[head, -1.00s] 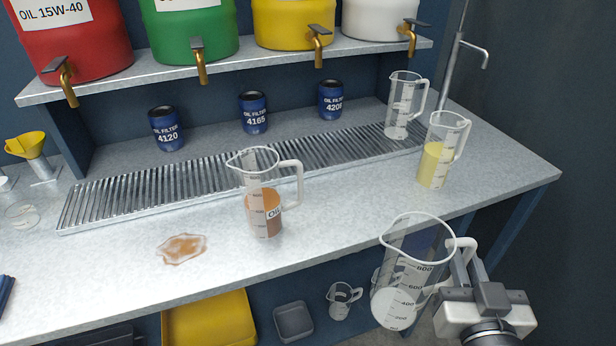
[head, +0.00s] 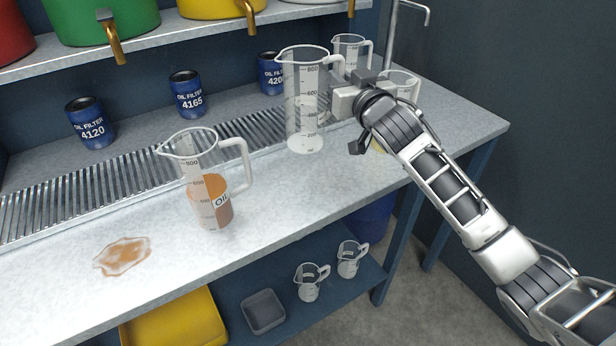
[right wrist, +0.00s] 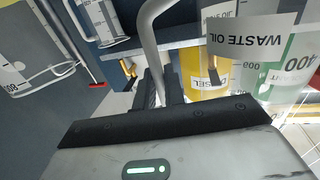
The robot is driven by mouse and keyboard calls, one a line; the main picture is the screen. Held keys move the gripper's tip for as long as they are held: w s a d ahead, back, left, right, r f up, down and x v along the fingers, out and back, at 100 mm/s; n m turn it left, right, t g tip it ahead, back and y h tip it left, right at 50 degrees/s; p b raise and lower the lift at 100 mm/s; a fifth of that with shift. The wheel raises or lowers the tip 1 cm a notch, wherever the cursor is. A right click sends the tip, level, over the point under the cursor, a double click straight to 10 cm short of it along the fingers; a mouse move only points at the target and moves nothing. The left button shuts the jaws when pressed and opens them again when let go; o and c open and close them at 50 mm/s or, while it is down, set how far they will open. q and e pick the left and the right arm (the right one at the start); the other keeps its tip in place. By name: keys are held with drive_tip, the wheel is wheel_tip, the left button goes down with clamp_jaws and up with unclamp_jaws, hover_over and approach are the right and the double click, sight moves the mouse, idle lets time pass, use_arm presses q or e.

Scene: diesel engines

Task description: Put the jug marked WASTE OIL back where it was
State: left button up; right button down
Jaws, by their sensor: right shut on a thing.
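My right gripper (head: 352,98) is shut on the handle of a tall clear, empty jug (head: 304,112). In the right wrist view this jug (right wrist: 285,75) carries the label WASTE OIL (right wrist: 250,38), seen upside down. It is upright at the bench, near the front edge of the metal grating; I cannot tell whether its base touches the worktop. A clear jug (head: 350,48) stands behind the gripper. Another jug (head: 402,84) with yellow liquid is mostly hidden by my right arm. My left gripper is out of view.
Blue oil filters (head: 187,95) stand behind the grating (head: 140,185). A brown puddle (head: 122,256) lies on the worktop (head: 290,205) at the left. Below, a shelf holds small jugs (head: 310,283), a grey bin (head: 263,311) and a yellow tray (head: 180,322). The front worktop right of the OIL jug is clear.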

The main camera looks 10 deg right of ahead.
drive_tip(key=shift+w+d+f, duration=0.15)
drive_tip(key=shift+w+d, duration=0.05)
drive_tip(key=shift+w, duration=0.05)
wheel_tip(320, 180, down, 9)
drive_tip(key=shift+b, duration=0.4)
drive_tip(key=shift+f, duration=0.15)
drive_tip(key=c, duration=1.5)
unclamp_jaws()
drive_tip(key=s+d, duration=0.2)
drive_tip(key=s, duration=1)
drive_tip(key=s+a+f+g, duration=0.3)
drive_tip(key=s+f, duration=0.8)
drive_tip(key=s+a+f+g, duration=0.4)
drive_tip(key=s+f, duration=0.7)
drive_tip(key=s, duration=0.1)
drive_tip(key=shift+s+f+n+g, duration=0.2)
drive_tip(key=shift+f+n+g, duration=0.1)
drive_tip(key=shift+n, duration=0.1)
